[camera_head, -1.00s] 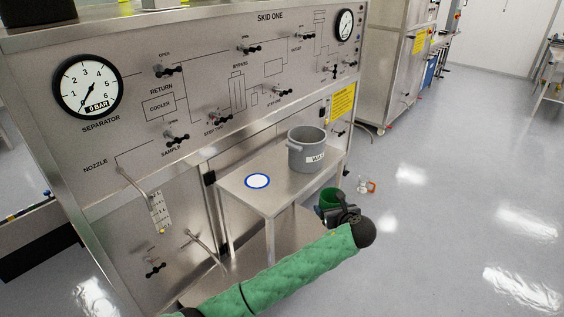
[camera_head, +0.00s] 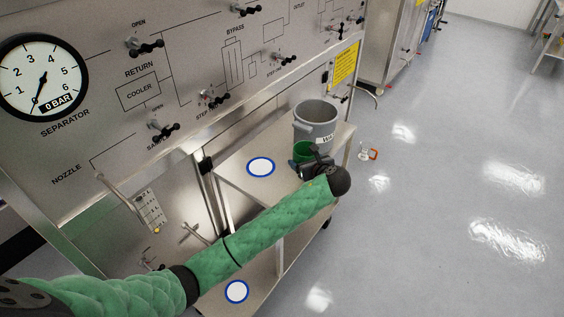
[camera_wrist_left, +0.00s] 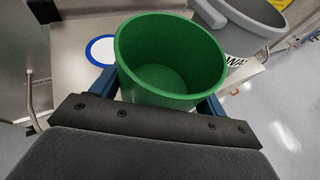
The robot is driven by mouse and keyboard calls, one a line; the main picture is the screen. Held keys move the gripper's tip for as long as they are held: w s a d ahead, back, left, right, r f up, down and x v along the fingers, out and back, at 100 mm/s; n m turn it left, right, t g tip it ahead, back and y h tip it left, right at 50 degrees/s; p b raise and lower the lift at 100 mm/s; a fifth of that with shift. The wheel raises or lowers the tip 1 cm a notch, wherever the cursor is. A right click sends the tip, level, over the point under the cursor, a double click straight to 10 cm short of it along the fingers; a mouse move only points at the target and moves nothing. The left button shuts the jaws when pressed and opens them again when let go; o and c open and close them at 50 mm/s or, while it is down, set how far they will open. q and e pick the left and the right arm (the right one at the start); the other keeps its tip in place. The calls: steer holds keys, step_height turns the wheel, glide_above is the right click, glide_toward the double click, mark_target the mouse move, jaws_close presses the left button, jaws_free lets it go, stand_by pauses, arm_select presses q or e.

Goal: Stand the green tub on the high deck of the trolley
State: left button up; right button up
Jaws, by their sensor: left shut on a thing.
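The green tub (camera_head: 303,150) is upright and looks empty inside. My left gripper (camera_head: 302,164) is shut on it; in the left wrist view the tub (camera_wrist_left: 172,62) sits between the two blue fingers. The trolley's high deck (camera_head: 238,151) is a steel top against the skid. The tub is in front of the grey pot, at the deck's right front part; I cannot tell whether it touches the deck. A white disc with a blue ring (camera_head: 261,167) lies on the high deck, left of the tub. My right gripper is not in view.
The grey pot (camera_head: 315,122) with a white label stands on the high deck behind the tub, close to it. Another blue-ringed disc (camera_head: 237,291) lies on the low deck. The skid panel with valve handles (camera_head: 146,47) rises behind.

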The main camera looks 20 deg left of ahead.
arm_select(q)
steer(key=p, duration=0.3)
glide_above(281, 178)
step_height(281, 178, down, 5)
steer(key=shift+a+f, duration=0.1)
step_height(281, 178, down, 3)
steer(key=shift+f+p, duration=0.1)
steer(key=shift+p, duration=0.8)
steer(key=shift+f, duration=0.45)
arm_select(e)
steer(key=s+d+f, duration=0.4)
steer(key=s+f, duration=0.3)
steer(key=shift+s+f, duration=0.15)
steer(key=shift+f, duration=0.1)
arm_select(q)
steer(key=shift+f, duration=0.1)
steer(key=o, duration=1.5)
steer(key=shift+o, duration=0.2)
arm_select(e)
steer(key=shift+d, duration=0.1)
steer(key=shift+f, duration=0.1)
